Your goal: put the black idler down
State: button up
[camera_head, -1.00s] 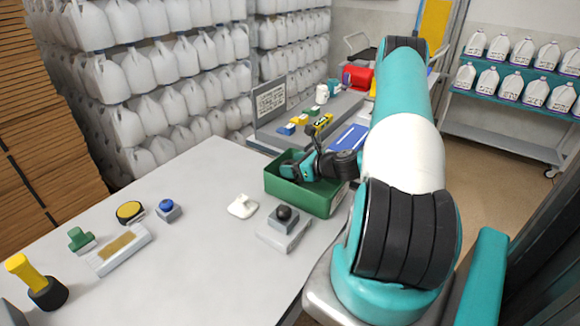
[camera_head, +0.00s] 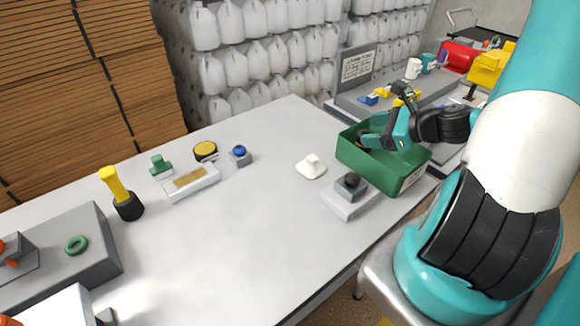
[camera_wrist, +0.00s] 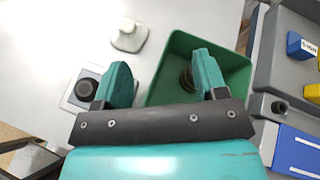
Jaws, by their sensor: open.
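My gripper (camera_head: 384,138) is open over the left part of the green bin (camera_head: 398,178). In the wrist view its two teal fingers stand wide apart, with the gripper (camera_wrist: 162,82) straddling the left wall of the bin (camera_wrist: 163,97). A dark round piece (camera_wrist: 186,78), which looks like the black idler, lies in the bin beside the right finger and is partly hidden by it. It is not held between the fingers. In the head view a dark part shows at the bin's left inside, mostly hidden by the gripper.
A grey block with a black knob (camera_head: 351,184) stands left of the bin, near a white piece (camera_head: 311,167). A blue button (camera_head: 239,154), yellow disc (camera_head: 205,150) and yellow-handled tool (camera_head: 121,194) are farther left. The table's front middle is clear.

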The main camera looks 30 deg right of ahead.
jog(key=a+r+n+g+y, duration=0.2)
jog(key=a+r+n+g, duration=0.25)
jog(key=a+n, duration=0.65)
jog(key=a+r+n+g+y, duration=0.1)
jog(key=a+r+n+g, duration=0.35)
jog(key=a+n, duration=0.6)
jog(key=s+a+r+n+g+h, duration=0.1)
jog(key=s+a+r+n, duration=0.2)
jog(key=s+a+n, duration=0.4)
jog(key=s+a+r+n+g+h, duration=0.1)
jog(key=s+a+r+n+h, duration=0.1)
jog(key=s+a+n, duration=0.5)
jog(key=shift+r+g, duration=0.4)
jog(key=shift+r, duration=0.45)
jog(key=shift+a, duration=0.1)
